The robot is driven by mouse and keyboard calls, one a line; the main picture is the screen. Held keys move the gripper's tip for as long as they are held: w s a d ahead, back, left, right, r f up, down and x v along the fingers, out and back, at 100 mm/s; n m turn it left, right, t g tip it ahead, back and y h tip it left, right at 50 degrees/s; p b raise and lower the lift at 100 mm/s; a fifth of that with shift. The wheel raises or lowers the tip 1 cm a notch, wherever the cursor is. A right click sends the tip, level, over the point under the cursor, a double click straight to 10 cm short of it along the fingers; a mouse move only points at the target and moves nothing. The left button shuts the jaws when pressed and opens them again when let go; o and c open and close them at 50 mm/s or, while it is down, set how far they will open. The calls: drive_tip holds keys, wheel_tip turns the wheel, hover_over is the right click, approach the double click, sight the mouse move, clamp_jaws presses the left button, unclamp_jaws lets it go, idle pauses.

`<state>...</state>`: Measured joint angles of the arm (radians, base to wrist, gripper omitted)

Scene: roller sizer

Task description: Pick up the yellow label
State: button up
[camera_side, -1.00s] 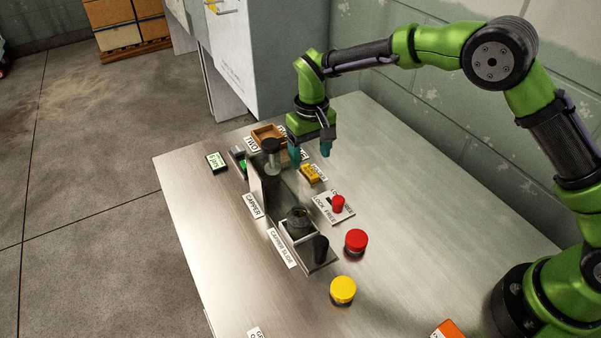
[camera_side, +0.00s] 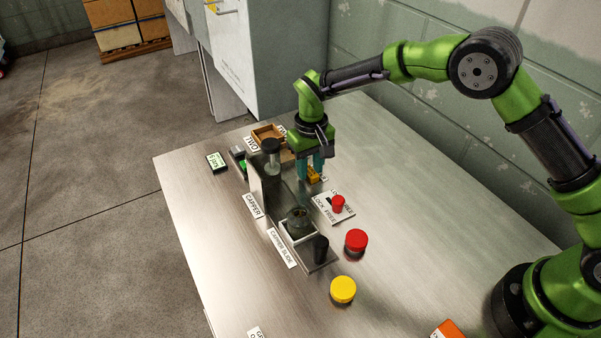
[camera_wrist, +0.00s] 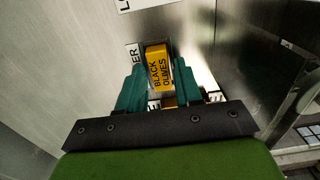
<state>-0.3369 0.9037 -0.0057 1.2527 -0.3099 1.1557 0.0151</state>
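The yellow label (camera_wrist: 159,69) is a small block with "BLACK OLIVES" printed on it, seen in the wrist view. In the side view (camera_side: 313,173) it is partly hidden by my fingers. My gripper (camera_wrist: 160,80) points down over it, with one teal finger on each side of the label. The fingers are very close to its sides. I cannot tell whether they touch it or leave a thin gap. In the side view my gripper (camera_side: 311,170) is low, just behind the lock sign, and the label appears down at table level.
The dark capper (camera_side: 270,180) stands close to the left of my gripper, with a jar (camera_side: 298,222) on its slide. A wooden tray (camera_side: 264,135) is behind.

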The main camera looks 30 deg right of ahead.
sight(310, 171)
clamp_jaws()
drive_tip(key=shift+r, duration=3)
